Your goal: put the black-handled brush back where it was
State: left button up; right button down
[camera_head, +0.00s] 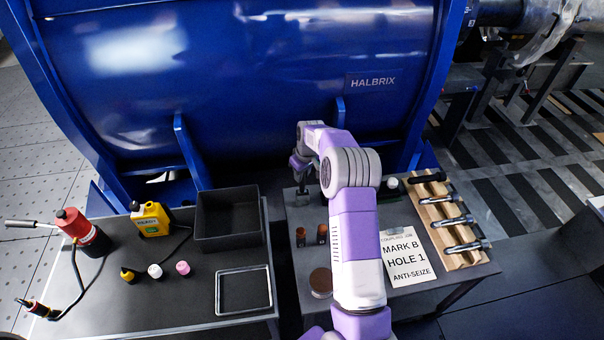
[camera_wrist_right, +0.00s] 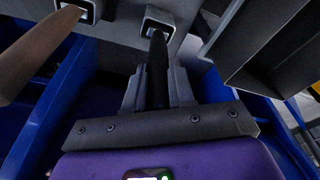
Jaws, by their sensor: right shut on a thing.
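My right gripper (camera_head: 301,170) is at the back left of the right-hand table, beside the blue motor. In the right wrist view its two grey fingers (camera_wrist_right: 158,92) are shut on the black handle of the brush (camera_wrist_right: 157,72). The far end of the handle meets a square grey socket (camera_wrist_right: 158,22); how deep it sits is not clear. A second square socket (camera_wrist_right: 88,10) is to the left, with a brown handle (camera_wrist_right: 38,52) at it. A small grey block (camera_head: 300,197) shows under the gripper in the head view. My left gripper is not in view.
Two small brown bottles (camera_head: 301,237), a round brown lid (camera_head: 321,282), a sign card (camera_head: 402,258) and a wooden rack of bolts (camera_head: 450,222) share the right-hand table.

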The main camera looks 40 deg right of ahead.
jog(key=c, duration=1)
grip_release()
jog(key=shift+o, duration=0.2)
notch_tip(320, 180, up, 12)
jog(key=s+p, duration=0.2)
jog(key=p, duration=0.1)
jog(key=shift+s, duration=0.1)
